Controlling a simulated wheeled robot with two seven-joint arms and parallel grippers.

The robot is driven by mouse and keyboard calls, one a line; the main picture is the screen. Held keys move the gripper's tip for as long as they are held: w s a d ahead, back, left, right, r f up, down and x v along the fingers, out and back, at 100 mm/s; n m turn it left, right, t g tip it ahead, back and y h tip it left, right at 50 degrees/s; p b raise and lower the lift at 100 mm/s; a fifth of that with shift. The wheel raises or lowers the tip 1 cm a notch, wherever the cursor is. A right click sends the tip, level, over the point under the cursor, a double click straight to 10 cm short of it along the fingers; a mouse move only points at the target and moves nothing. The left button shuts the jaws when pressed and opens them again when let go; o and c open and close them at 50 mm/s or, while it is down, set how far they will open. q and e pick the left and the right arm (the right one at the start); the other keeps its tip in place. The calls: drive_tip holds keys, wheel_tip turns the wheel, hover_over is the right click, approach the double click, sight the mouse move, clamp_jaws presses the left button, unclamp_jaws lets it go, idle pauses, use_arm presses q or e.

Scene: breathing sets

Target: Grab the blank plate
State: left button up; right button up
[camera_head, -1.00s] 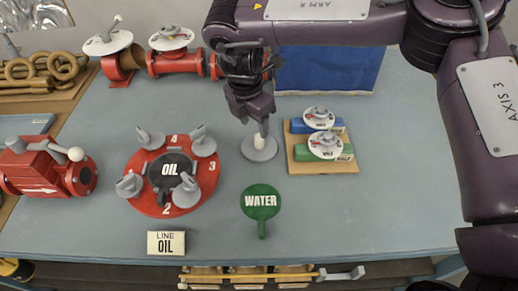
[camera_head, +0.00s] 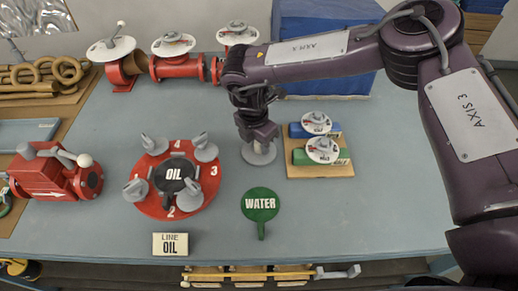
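The blank plate (camera_head: 259,156) is a plain grey disc lying on the table near the middle of the head view. My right gripper (camera_head: 258,144) comes down from above over its centre, at the plate's upright stub. The gripper hides the stub and the plate's far part, so I cannot tell whether the fingers are open or closed on it. The plate lies flat on the table. My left gripper is not in view.
A green WATER plate (camera_head: 261,203) lies in front. The red OIL disc (camera_head: 157,205) with several grey handles is left. A wooden board (camera_head: 320,170) with blue and green valves is close on the right. A blue box (camera_head: 330,40) stands behind.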

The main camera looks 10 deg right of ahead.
clamp_jaws()
drive_tip(key=shift+w+r, duration=0.1)
drive_tip(key=shift+r, duration=0.05)
